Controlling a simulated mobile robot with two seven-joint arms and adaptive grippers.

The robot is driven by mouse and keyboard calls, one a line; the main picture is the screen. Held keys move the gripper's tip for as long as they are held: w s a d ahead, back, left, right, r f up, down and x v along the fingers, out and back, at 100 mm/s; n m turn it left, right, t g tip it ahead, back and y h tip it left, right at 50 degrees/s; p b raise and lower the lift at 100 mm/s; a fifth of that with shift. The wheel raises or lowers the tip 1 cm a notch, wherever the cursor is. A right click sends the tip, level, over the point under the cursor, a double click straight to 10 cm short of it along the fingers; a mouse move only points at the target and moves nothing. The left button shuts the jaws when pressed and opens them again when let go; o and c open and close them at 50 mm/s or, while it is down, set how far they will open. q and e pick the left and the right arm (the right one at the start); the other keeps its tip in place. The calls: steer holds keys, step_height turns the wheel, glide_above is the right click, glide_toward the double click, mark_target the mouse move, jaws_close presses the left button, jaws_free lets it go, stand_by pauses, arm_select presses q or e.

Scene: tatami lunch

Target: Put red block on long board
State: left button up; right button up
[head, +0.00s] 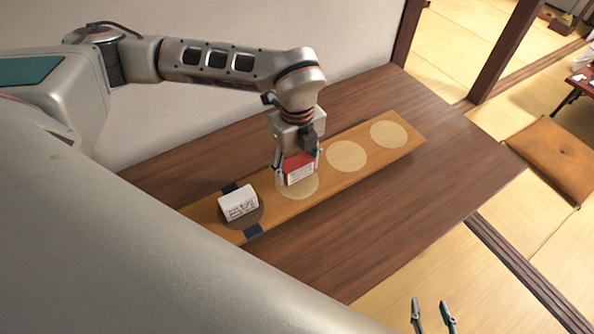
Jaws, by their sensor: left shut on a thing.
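The red block (299,170), with a white label on its front, is between the fingers of my left gripper (298,172). My left gripper is shut on it from its two sides.
Two pale circles (346,155) (389,134) are bare. The brown table (420,200) is clear around the board. A wall stands behind it.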

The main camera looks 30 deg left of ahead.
mark_target(297, 161)
arm_select(q)
steer(key=shift+f, duration=1.1)
steer(key=shift+f, duration=0.15)
steer(key=o, duration=1.1)
step_height(297, 161, up, 12)
steer(key=shift+r, duration=0.2)
